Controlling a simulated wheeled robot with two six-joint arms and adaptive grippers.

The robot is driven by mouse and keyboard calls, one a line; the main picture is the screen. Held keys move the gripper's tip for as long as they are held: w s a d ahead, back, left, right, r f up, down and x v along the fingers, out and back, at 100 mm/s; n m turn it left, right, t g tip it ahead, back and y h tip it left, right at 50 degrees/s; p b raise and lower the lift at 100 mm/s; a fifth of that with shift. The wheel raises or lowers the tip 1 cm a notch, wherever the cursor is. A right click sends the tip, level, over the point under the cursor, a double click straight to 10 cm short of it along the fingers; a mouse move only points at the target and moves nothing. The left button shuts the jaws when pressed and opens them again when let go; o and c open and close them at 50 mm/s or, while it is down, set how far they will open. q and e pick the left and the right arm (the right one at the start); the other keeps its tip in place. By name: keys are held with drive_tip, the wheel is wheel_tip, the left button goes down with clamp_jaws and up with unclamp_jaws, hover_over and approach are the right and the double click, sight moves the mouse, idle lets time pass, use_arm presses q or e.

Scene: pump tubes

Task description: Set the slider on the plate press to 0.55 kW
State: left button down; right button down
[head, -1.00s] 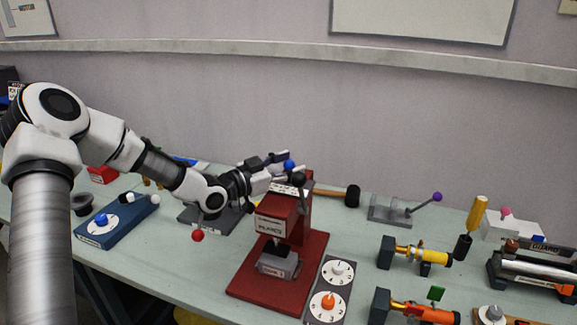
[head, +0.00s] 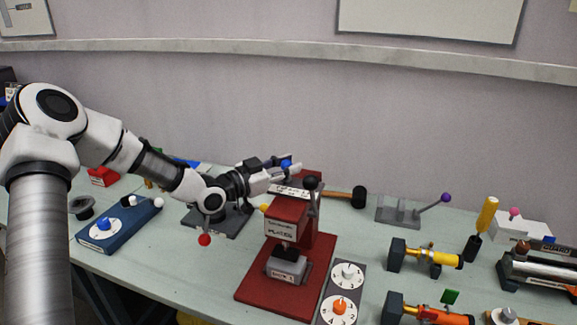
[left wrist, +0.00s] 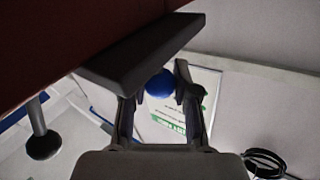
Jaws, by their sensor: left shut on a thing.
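The plate press (head: 290,215) is a dark red machine on a red base, labelled on its front. A white scale strip (head: 292,191) lies on its top; its marks are too small to read. The slider's blue knob (head: 286,163) is at the top of the press. My left gripper (head: 282,167) reaches in from the left and is shut on this knob. In the left wrist view the blue knob (left wrist: 160,83) sits between the two fingertips. The slider's exact setting cannot be read. My right gripper is not in view.
A black-knobbed lever (head: 310,183) stands at the press's right side. A dial panel (head: 340,305) lies right of the base. A mallet (head: 358,196) lies behind. A blue dial box (head: 118,224) and a red ball (head: 204,240) are to the left.

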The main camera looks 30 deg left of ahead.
use_arm(q)
drive_tip(key=shift+r, duration=0.25)
drive_tip(key=c, duration=1)
unclamp_jaws()
drive_tip(key=shift+a, duration=0.1)
drive_tip(key=shift+o, duration=0.7)
drive_tip(key=shift+s+a+f, duration=0.15)
drive_tip(key=shift+a, duration=0.2)
drive_tip(key=shift+d+r, duration=0.25)
drive_tip(key=shift+r, duration=0.2)
drive_tip(key=r, duration=0.8)
drive_tip(key=shift+a+r, duration=0.25)
drive_tip(key=shift+r, duration=0.35)
